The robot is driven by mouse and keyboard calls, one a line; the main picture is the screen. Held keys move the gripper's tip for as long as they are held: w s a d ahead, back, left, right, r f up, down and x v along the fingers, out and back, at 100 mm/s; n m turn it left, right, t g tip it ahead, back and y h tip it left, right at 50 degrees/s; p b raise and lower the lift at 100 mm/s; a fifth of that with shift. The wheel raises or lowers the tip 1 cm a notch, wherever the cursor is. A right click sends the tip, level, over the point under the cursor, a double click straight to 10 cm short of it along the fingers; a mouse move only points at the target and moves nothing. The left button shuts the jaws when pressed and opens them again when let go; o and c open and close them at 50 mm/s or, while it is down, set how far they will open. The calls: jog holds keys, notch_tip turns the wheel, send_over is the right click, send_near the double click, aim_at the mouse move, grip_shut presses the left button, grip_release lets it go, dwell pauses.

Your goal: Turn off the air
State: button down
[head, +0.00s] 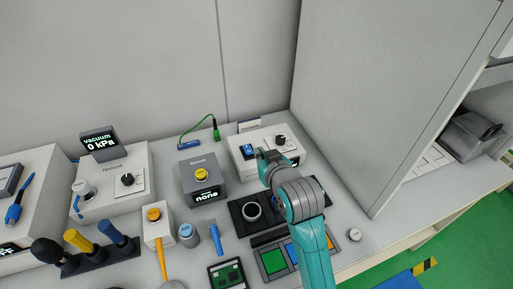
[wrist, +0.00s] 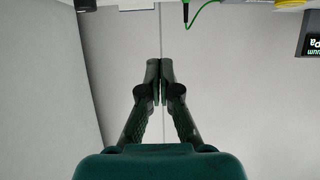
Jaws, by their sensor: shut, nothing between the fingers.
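A white box (head: 246,167) with a blue switch (head: 249,152) and a black knob (head: 280,140) stands at the back right in the head view. Another white box (head: 112,172) at the left has a black knob (head: 127,180), a grey round fitting and a display (head: 99,141) reading "vacuum 0 kPa". My gripper (head: 266,157) appears in front of or over the right white box, and my arm hides part of that box. In the wrist view my gripper (wrist: 159,70) has its fingertips together with nothing between them, against a plain grey wall.
A grey box (head: 187,184) with a yellow button reads "none". A green cable (head: 196,128) lies behind it. Several coloured-handled tools (head: 93,247) and a circuit board (head: 228,276) are at the front. A tall grey panel (head: 378,80) rises at the right.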

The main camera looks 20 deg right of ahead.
dwell(0.3)
send_over(247, 149)
jog(key=s, duration=0.4)
notch_tip(247, 149, down, 4)
jog(key=shift+s+r, duration=0.1)
jog(key=shift+r, duration=0.1)
jog(key=f, duration=0.3)
jog(key=shift+w, duration=0.2)
jog(key=shift+s+f, duration=0.1)
jog(key=shift+f, duration=0.55)
jog(key=shift+f, duration=0.1)
jog(key=shift+s+f, duration=0.15)
jog(key=shift+f, duration=0.25)
jog(key=shift+r, duration=0.85)
